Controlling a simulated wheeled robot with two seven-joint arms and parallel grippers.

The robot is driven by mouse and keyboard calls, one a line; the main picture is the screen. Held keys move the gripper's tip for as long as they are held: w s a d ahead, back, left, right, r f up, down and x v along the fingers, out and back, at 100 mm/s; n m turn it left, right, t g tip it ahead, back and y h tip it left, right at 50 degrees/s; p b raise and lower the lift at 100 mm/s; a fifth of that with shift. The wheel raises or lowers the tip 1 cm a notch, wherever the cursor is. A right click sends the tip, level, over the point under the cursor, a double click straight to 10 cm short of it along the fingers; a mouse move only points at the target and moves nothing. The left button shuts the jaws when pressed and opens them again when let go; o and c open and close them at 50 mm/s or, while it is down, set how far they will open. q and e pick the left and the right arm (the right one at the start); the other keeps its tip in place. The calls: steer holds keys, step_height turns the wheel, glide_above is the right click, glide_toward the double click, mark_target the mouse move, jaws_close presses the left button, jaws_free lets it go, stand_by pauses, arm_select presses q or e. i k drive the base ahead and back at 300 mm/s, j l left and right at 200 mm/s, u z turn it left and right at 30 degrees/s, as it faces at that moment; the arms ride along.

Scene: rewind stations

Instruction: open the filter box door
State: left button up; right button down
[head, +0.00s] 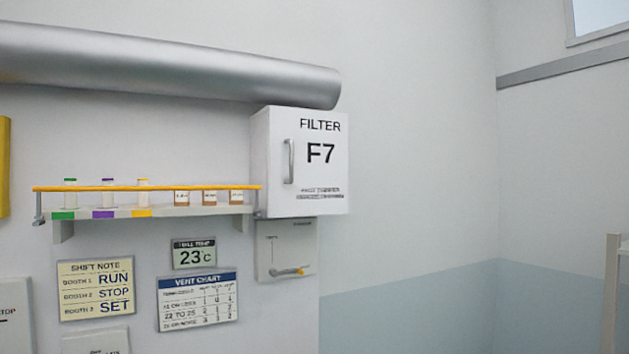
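The filter box (262,165) is a white wall-mounted box, and its front door (325,178) is marked "FILTER F7". The door looks shut, flush with the box. A grey vertical bar handle (290,161) is on the left part of the door. Smaller print below the "F7" is too small to read. Neither of my grippers shows in the head view.
A thick grey duct (180,75) runs above the box. A shelf (185,211) with a yellow rail, vials and jars adjoins its left side. Below are a small panel (285,240) with a yellow-tipped lever, a "23°C" display (194,254) and charts. Wall to the right is clear.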

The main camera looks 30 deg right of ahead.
mark_target(308, 148)
steer(key=z, duration=1)
steer(key=i+z, duration=0.25)
steer(key=k+l, duration=0.05)
